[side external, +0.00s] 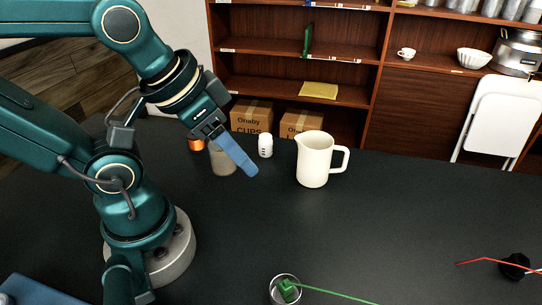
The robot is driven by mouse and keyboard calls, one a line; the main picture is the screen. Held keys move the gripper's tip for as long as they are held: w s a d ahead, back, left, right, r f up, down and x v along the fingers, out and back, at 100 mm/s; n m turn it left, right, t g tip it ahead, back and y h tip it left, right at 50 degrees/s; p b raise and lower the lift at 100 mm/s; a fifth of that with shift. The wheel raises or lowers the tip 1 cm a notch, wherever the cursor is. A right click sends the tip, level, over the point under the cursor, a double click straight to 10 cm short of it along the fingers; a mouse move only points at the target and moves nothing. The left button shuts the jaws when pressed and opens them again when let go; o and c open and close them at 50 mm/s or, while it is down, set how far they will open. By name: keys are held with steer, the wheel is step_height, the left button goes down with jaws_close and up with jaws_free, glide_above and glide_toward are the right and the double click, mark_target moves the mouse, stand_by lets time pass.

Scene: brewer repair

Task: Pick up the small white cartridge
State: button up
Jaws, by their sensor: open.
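The small white cartridge (265,146) stands upright on the dark table, with small dark marks on its side. It is left of the white pitcher. My gripper (250,168), with blue fingers, points down and to the right, just left of the cartridge in the picture. It is open and I see nothing held in it. From this side the fingers overlap, so the gap between them does not show. The cartridge is almost wholly visible.
A white pitcher (314,160) stands close to the right of the cartridge. A grey cylinder (221,161) and an orange item (195,144) are behind my gripper. A glass with a green piece (285,290) is at the front. The table's middle right is clear.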

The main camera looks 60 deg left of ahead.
steer(key=o, duration=0.4)
